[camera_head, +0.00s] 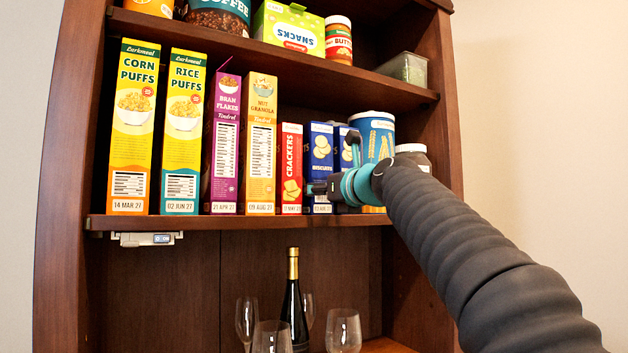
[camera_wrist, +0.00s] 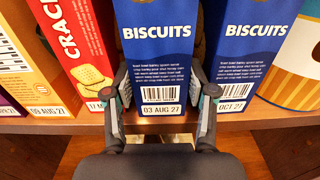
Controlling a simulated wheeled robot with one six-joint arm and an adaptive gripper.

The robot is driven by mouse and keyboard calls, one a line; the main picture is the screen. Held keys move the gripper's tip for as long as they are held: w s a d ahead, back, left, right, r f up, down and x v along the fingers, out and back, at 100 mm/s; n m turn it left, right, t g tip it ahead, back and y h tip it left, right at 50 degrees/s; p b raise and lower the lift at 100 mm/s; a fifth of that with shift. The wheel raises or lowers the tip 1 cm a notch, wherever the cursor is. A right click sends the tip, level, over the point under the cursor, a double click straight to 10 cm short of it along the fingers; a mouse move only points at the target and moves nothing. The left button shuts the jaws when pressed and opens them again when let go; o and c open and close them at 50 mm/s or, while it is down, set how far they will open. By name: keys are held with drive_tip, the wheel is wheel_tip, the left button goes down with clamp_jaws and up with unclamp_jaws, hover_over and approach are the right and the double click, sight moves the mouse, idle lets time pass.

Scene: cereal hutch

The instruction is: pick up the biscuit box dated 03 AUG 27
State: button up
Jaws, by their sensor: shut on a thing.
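The blue biscuit box dated 03 AUG 27 (camera_wrist: 157,60) stands upright on the shelf in the wrist view, its date at the bottom of its front. It also shows in the head view (camera_head: 320,160), right of the red crackers box. My gripper (camera_wrist: 161,93) has one finger on each side of this box, low down, and is shut on it. In the head view my gripper (camera_head: 322,188) reaches in from the right and covers part of the shelf. A second blue biscuit box (camera_wrist: 247,50), with a date ending OCT 27, stands just right of it, partly behind my gripper in the head view.
The red crackers box (camera_wrist: 78,50) stands close on the left. A blue and white canister (camera_head: 374,135) stands to the right. The shelf edge (camera_head: 240,222) runs below the boxes. A bottle (camera_head: 293,300) and several glasses stand underneath.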

sight(323, 158)
drive_tip(key=shift+s+d+r, duration=0.1)
drive_tip(key=shift+s+r, duration=0.1)
drive_tip(key=shift+r, duration=0.55)
drive_tip(key=shift+w+r, duration=0.15)
drive_tip(key=shift+r, duration=2.5)
drive_tip(key=shift+r, duration=0.1)
